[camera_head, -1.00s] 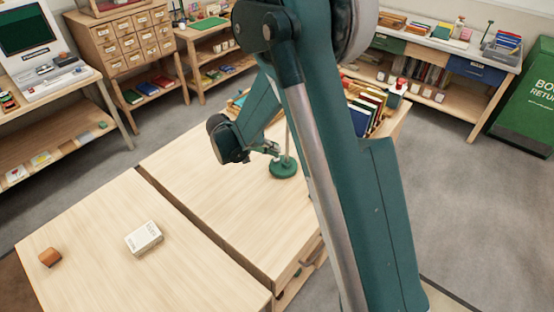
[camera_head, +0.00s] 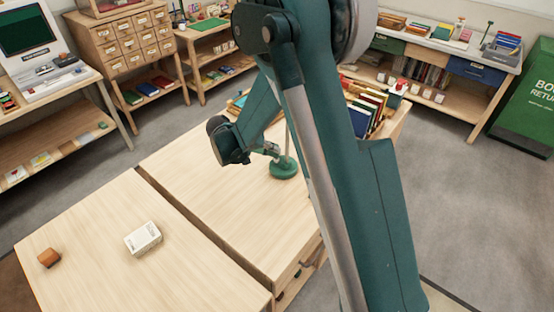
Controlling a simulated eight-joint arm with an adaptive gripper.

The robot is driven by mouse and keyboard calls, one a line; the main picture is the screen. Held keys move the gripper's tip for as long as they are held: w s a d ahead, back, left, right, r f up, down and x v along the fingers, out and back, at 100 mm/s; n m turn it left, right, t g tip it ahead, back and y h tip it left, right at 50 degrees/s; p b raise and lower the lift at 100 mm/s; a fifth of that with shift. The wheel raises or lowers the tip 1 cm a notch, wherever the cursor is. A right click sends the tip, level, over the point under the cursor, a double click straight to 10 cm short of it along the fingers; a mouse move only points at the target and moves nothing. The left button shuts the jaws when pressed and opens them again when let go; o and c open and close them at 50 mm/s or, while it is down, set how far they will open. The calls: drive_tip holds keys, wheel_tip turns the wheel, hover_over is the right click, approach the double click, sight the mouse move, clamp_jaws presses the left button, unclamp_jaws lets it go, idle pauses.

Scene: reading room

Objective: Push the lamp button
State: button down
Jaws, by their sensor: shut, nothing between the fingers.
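The lamp shows as a round green base (camera_head: 284,168) with a thin upright stem, standing on the far part of the wooden table. Its upper part is hidden behind my arm, and I cannot make out the button. My gripper (camera_head: 276,154) is small in this view. It is at the lamp base, close to its left edge and the stem. I cannot tell whether it touches the lamp. The fingers look closed with nothing held.
The wooden table (camera_head: 190,205) has a dark gap across it. Several upright books (camera_head: 368,108) stand behind my arm on the right. The table's middle is clear.

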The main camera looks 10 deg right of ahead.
drive_tip(key=shift+r, duration=0.75)
drive_tip(key=shift+r, duration=0.1)
idle(0.4)
drive_tip(key=shift+r+p, duration=1.3)
drive_tip(key=shift+r, duration=1.6)
